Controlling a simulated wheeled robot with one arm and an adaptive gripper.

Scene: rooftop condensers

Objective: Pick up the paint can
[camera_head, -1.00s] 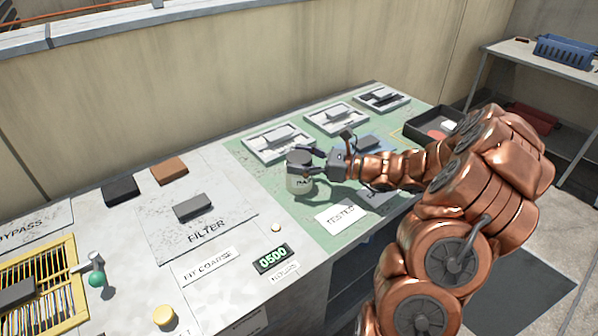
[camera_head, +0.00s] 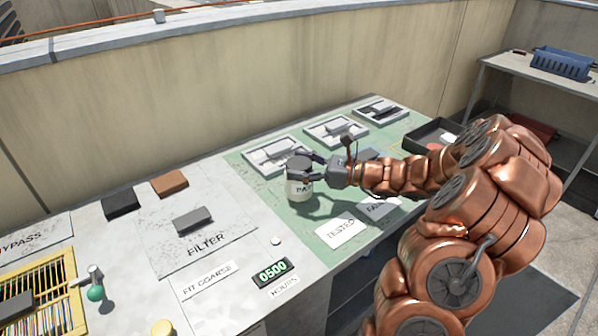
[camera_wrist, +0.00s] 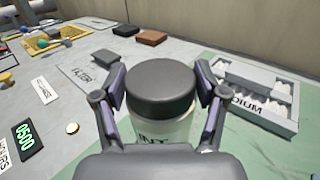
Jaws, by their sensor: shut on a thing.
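The paint can (camera_head: 299,187) is a pale cylinder with a dark grey lid and dark lettering, upright over the green mat (camera_head: 333,211). My gripper (camera_head: 305,170) reaches it from the right and is shut on its upper part.
Several trays with grey parts (camera_head: 277,155) line the mat's back edge. A TESTED card (camera_head: 341,230) lies in front of the can. A black bin (camera_head: 432,135) is at the right. A FILTER plate (camera_head: 205,232) and a 0500 display (camera_head: 272,271) lie left.

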